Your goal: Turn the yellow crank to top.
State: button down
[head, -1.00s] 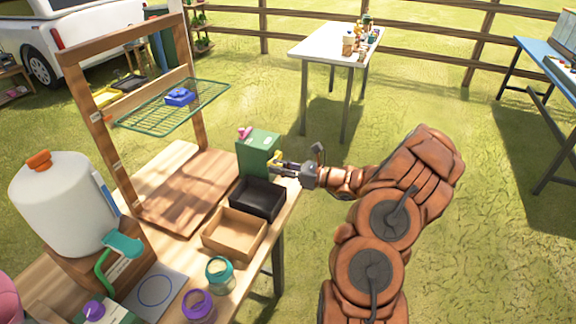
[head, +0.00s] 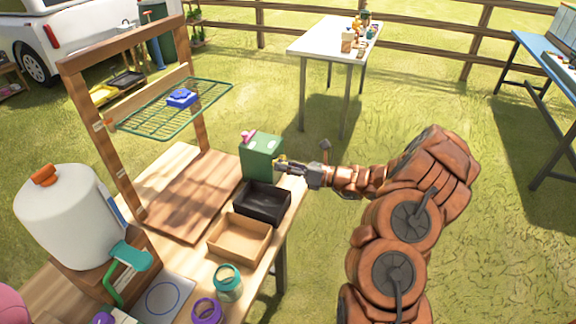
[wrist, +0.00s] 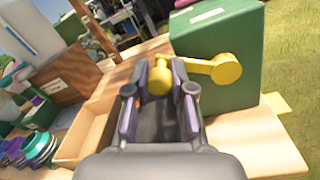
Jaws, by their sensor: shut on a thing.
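The yellow crank (wrist: 226,69) sits on the side of a green box (wrist: 235,30). In the wrist view its arm points left from the round hub, with the knob at the left end. My gripper (wrist: 160,85) is shut on the knob, one finger on each side. In the head view, the green box (head: 262,165) stands at the table's right edge. My gripper (head: 284,164) reaches its side from the right and hides most of the crank there.
A black tray (head: 262,217) and a light wooden tray (head: 240,256) stand in front of the box. Jars (head: 228,290) stand nearer, and a white dispenser (head: 65,220) is at left. A wooden frame with a wire shelf rises behind. Grass right of the table is open.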

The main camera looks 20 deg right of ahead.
jog(key=c, duration=1.2)
grip_release()
jog(key=shift+d, duration=0.25)
jog(key=shift+o, duration=1.2)
jog(key=shift+a, duration=0.15)
jog(key=v, duration=1.2)
jog(key=shift+a+r, duration=0.1)
jog(key=shift+r, duration=0.05)
